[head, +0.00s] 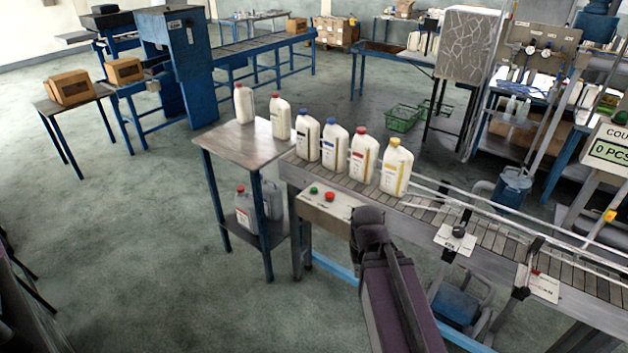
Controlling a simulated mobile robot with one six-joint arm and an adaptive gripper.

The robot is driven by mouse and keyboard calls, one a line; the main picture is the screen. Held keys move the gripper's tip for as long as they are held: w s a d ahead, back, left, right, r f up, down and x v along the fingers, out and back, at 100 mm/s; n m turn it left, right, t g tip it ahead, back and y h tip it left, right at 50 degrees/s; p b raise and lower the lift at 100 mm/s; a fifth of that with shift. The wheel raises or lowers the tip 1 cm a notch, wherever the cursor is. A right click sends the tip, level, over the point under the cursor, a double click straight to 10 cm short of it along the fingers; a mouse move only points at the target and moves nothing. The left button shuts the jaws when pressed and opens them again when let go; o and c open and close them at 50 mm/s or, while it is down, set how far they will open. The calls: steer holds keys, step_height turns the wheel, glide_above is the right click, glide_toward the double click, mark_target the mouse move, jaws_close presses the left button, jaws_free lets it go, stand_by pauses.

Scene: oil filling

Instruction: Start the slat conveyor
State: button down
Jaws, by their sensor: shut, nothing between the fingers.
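The slat conveyor (480,236) runs from the middle to the lower right, with guide rails along it. Several white jugs, one with a yellow cap (397,168), stand upright at its left end. A pale control panel on its near side carries a green button (314,190) and a red button (330,197). The dark end of my arm, with my gripper (368,214), is in front of the conveyor, to the right of and below the red button. My gripper is shut and empty; its fingertips are hard to make out. No contact with a button shows.
A side table (240,148) with two jugs on top and grey canisters below stands left of the conveyor. A counter display (608,150) at right reads 0 PCS.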

step_height(320, 180, up, 3)
steer(key=shift+p, duration=1)
steer(key=shift+s, duration=0.1)
